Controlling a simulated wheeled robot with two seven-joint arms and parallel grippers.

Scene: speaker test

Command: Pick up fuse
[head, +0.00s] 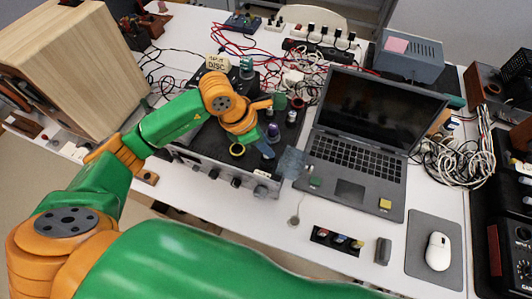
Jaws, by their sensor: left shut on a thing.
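My left gripper (265,147) is over the front right part of the black audio unit (222,163), left of the laptop. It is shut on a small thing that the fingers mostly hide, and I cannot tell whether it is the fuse. A grey-blue, see-through piece (291,162) shows just right of the fingertips, by the laptop's left edge. I cannot tell whether the gripper touches it. No fuse is clearly recognisable elsewhere. My right gripper is out of view.
An open laptop (350,184) stands right of the gripper. A black holder with small coloured parts (337,241) lies in front of it. A mouse (438,251) is on a grey mat (418,228). A wooden speaker (75,62) stands left. Tangled cables (455,160) crowd the right and back.

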